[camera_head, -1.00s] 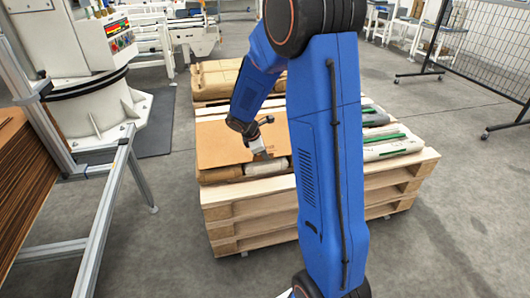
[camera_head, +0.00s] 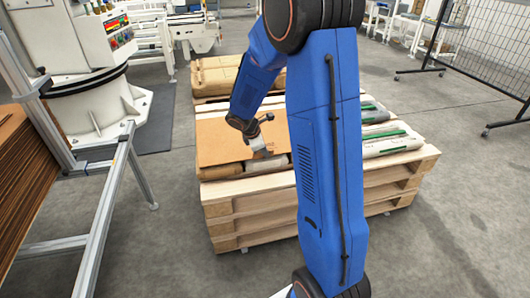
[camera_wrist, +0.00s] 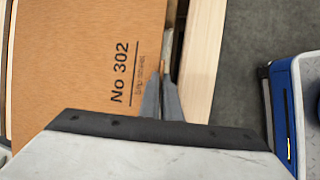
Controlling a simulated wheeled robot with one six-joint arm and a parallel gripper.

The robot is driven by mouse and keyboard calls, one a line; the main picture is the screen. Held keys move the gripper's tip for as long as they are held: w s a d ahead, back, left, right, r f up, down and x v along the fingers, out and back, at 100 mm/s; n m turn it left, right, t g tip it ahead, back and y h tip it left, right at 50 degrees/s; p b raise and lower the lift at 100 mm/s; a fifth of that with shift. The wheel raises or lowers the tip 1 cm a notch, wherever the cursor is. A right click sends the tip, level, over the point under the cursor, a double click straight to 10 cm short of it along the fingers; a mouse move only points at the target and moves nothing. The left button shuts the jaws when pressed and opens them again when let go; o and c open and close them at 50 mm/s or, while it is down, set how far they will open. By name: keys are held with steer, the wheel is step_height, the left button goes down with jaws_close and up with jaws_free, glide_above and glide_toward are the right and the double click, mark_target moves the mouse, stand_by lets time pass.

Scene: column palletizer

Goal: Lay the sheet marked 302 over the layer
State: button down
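The brown cardboard sheet marked No 302 (camera_wrist: 85,65) fills the left of the wrist view. In the head view the sheet (camera_head: 222,142) lies over the left part of the bag layer on the near pallet. My gripper (camera_head: 262,155) is at the sheet's near right part, low over the bags. In the wrist view its two narrow grey fingers (camera_wrist: 161,85) are close together at the sheet's printed edge. I cannot tell whether they grip the edge. My blue arm hides the middle of the layer.
White and green bags (camera_head: 385,142) show uncovered at the right of the wooden pallet (camera_head: 245,205). Brown packages (camera_head: 214,75) stand behind. A stack of brown sheets (camera_head: 25,165) and a metal frame (camera_head: 112,205) are at left. The floor at right is open, before a mesh fence.

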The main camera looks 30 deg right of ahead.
steer(key=shift+f, duration=0.35)
steer(key=c, duration=1.9)
jaws_free()
steer(key=v, duration=1.7)
steer(key=s+a+r+m+t+y, duration=0.1)
steer(key=s+m, duration=0.3)
steer(key=s, duration=0.6)
steer(key=s+a+r+m+t+y, duration=0.1)
steer(key=s+a+r+m+y, duration=0.1)
steer(key=s, duration=0.9)
steer(key=s+a+r+m+t+y, duration=0.1)
steer(key=s+a+r+m+y, duration=0.1)
steer(key=s+a+m, duration=0.3)
steer(key=shift+s+r+m+t, duration=0.2)
steer(key=shift+s+m, duration=0.6)
steer(key=shift+s, duration=0.6)
steer(key=shift+s+r+m+t, duration=0.1)
steer(key=shift+s+r+m, duration=0.1)
steer(key=shift+s+m, duration=0.95)
